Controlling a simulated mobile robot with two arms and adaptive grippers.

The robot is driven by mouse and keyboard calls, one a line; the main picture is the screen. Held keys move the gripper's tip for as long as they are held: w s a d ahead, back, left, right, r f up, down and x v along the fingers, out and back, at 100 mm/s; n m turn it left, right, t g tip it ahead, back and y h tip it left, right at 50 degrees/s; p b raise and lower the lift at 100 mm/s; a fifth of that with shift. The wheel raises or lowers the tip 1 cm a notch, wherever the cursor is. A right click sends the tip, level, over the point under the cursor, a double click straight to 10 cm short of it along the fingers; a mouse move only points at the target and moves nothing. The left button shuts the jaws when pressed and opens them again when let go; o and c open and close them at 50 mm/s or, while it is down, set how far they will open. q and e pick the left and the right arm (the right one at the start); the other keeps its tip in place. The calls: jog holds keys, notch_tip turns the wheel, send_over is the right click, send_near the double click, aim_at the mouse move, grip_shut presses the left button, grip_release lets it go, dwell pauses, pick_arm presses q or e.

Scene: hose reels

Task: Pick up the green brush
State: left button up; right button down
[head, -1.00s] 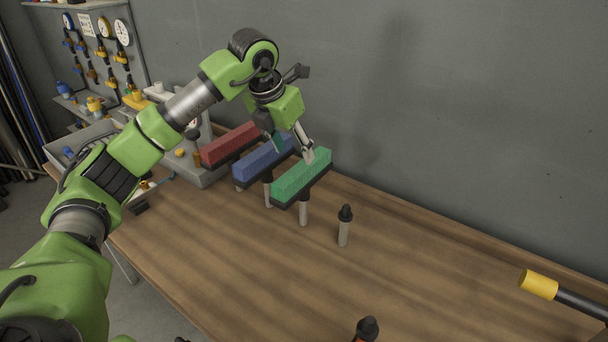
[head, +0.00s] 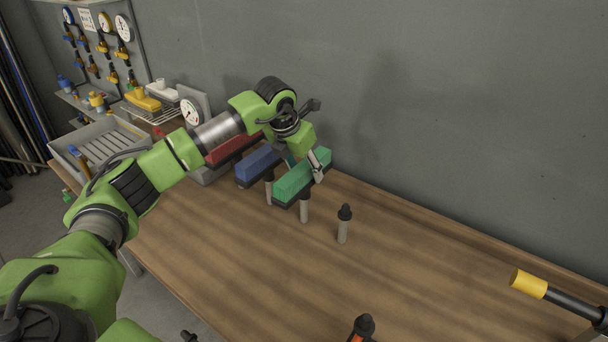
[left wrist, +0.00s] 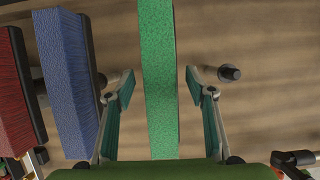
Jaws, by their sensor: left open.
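The green brush (head: 299,177) is a long block on a dark base, raised above the wooden table on a grey post. My left gripper (head: 303,167) is over it with its fingers pointing down. In the left wrist view the green brush (left wrist: 158,85) runs between the two open fingers (left wrist: 160,95), with a gap on each side. The left finger is between the green brush and the blue brush (left wrist: 68,85). My right gripper does not show clearly in any view.
The blue brush (head: 257,165) and red brush (head: 232,148) stand in a row to the left. A small black-capped post (head: 344,224) stands to the right of the green brush. A grey tray (head: 70,150) is at the far left. The table's middle front (head: 250,270) is clear.

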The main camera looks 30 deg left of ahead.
pick_arm(q)
jog(key=shift+f+b, duration=0.25)
jog(key=shift+b, duration=0.05)
dwell(0.5)
jog(key=shift+r, duration=0.1)
jog(key=c, duration=1.3)
